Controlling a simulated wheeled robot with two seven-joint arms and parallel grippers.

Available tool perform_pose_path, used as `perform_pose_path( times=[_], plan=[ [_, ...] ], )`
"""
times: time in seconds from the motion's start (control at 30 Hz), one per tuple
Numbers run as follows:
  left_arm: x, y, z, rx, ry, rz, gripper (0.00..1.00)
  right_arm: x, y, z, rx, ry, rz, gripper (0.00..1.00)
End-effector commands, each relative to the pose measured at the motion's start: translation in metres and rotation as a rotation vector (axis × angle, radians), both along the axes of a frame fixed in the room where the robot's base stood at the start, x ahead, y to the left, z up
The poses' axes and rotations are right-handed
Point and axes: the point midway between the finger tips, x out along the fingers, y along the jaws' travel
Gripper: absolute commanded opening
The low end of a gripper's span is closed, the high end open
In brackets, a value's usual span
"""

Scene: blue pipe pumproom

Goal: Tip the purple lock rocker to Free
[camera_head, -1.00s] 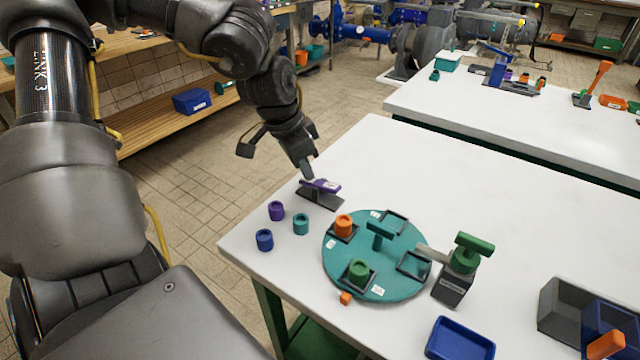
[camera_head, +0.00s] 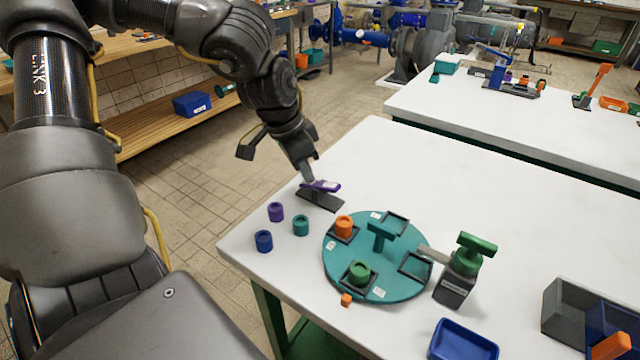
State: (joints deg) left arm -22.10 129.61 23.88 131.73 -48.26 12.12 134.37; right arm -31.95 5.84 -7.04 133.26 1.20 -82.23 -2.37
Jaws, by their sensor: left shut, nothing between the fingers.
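The purple lock rocker (camera_head: 324,187) sits on a dark base plate (camera_head: 320,201) near the left edge of the white table. My left gripper (camera_head: 307,180) is shut and empty. Its fingertips point down at the rocker's left end and appear to touch or nearly touch it, covering part of that end. The rocker's right end shows clear of the plate; its lettering is too small to read. My right gripper is not in view.
A teal turntable (camera_head: 338,273) carries orange and green pieces in square frames. Purple, teal and blue cylinders (camera_head: 264,241) stand left of it. A green-handled lock post (camera_head: 457,280) stands at its right. A blue tray (camera_head: 463,341) is at the front.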

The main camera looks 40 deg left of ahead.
Motion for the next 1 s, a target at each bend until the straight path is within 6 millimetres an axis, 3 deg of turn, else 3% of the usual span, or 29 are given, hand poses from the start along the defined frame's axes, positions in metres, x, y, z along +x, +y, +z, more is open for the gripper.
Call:
perform_pose_path(
  times=[0.37,1.0],
  plan=[
    [-0.001,0.000,0.003,0.000,0.003,0.000,0.00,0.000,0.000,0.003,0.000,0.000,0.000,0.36],
    [0.000,0.000,0.064,0.000,0.001,0.000,0.00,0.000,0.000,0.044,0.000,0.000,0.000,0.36]
  ],
)
